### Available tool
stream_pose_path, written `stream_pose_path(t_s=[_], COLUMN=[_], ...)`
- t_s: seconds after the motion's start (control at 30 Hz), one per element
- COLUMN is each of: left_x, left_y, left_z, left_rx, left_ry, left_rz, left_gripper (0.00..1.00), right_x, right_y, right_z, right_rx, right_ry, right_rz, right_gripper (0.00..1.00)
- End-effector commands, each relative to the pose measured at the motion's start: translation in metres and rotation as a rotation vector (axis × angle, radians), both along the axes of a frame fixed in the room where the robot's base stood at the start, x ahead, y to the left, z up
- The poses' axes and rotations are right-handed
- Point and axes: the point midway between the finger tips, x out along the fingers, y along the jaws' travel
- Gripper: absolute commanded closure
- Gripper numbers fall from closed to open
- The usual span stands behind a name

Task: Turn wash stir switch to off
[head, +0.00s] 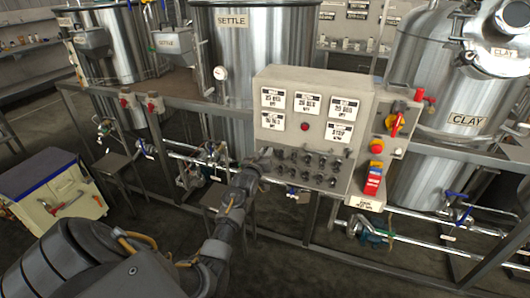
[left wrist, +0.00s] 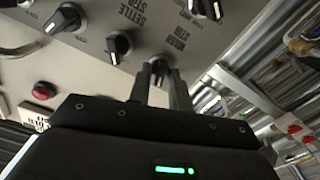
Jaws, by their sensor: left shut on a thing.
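The grey control panel (head: 361,95) stands in the middle of the head view, with rows of black rotary switches on its lower face. My left gripper (head: 264,158) reaches the lower left of that face. In the left wrist view its two fingers (left wrist: 161,88) are shut on a black switch knob (left wrist: 160,67), one finger on each side. The label beside this knob reads WASH STIR (left wrist: 174,38). The knob's pointer setting is hard to read between the fingers. In the head view the gripper hides this knob. My right gripper is not in view.
A SETTLE STOP knob (left wrist: 118,46) sits close beside the held one, with other knobs nearby. A red button (left wrist: 44,90) is on the panel. A side box carries a red and yellow rotary switch (head: 396,122). Steel tanks (head: 262,50) and a pipe frame stand around.

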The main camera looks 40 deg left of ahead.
Motion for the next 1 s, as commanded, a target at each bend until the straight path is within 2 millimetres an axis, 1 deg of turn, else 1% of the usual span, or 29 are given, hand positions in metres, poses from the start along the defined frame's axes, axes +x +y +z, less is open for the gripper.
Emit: stream_pose_path(t_s=[0.2,0.4,0.97,1.0], left_x=[-0.0002,-0.0003,-0.0004,-0.0004], left_y=[0.0002,0.0006,0.0009,0.0009], left_z=[0.0003,-0.0001,-0.0006,-0.0005], left_rx=[-0.119,-0.182,-0.211,-0.211], left_ry=[-0.042,-0.064,-0.073,-0.073], left_rz=[0.0,0.0,0.001,0.001], left_gripper=[1.0,1.0,1.0,0.79], right_x=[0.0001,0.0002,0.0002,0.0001], right_y=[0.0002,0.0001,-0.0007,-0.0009], right_z=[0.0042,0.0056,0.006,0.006], right_rx=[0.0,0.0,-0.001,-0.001], right_ry=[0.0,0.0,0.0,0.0], right_rz=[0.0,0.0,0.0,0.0], right_gripper=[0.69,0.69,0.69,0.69])
